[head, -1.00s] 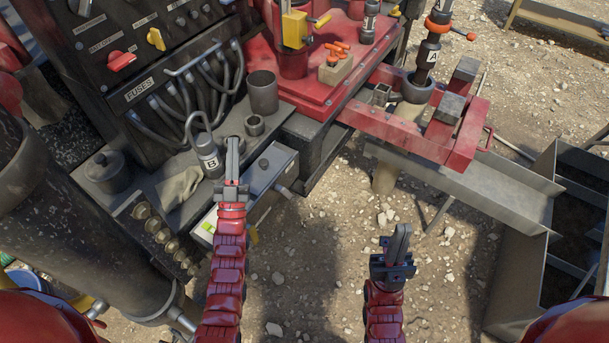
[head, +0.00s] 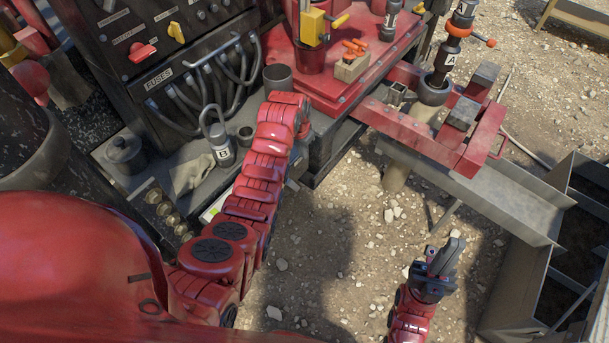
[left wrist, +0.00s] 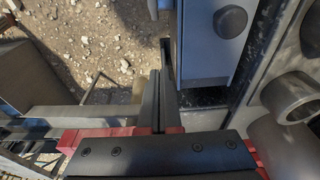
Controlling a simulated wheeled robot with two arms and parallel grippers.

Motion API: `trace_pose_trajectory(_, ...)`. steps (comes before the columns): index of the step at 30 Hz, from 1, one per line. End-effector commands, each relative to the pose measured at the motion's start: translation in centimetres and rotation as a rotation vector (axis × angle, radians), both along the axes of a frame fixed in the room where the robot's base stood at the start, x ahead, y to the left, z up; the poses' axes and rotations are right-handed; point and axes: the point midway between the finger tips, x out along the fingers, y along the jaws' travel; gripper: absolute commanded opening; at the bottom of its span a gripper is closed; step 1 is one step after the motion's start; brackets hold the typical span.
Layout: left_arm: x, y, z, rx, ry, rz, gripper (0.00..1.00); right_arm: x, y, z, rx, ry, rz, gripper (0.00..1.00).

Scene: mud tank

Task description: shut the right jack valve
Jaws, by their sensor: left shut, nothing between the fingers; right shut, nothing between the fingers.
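A small tan block with two orange-red levers (head: 355,47), which look like the jack valves, stands on the red deck in the head view. The levers lie close together; I cannot tell which is open or shut. My left arm reaches up to the deck's near left corner, and its gripper is hidden behind the arm there. In the left wrist view my left gripper (left wrist: 158,100) is shut and empty, beside a grey box with a black knob (left wrist: 230,20). My right gripper (head: 447,257) is shut and empty above the gravel at lower right, well away from the levers.
A yellow box with a yellow lever (head: 313,28) stands left of the levers. A grey cup (head: 278,78) stands by the red deck (head: 325,95). The fuse panel (head: 165,80) is at left. Jack A (head: 450,58) and its red frame are at right. Open gravel lies below.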

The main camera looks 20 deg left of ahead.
Motion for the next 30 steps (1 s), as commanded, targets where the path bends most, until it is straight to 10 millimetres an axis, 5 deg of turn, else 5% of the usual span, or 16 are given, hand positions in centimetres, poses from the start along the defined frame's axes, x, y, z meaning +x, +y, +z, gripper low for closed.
trace_pose_trajectory(5, -0.6, -0.1, -0.3, -0.003, 0.037, -0.008, 0.00, 0.0, 0.0, 0.2, 0.000, 0.000, 0.000, 0.00)
trace_pose_trajectory(16, 0.0, -0.3, -4.6, -0.003, 0.036, -0.006, 0.00, 0.0, 0.0, 1.2, 0.000, 0.000, 0.000, 0.00)
trace_pose_trajectory(30, 0.8, -0.6, -8.8, -0.003, 0.030, -0.005, 0.00, 0.0, 0.0, -0.6, 0.000, 0.000, 0.000, 0.00)
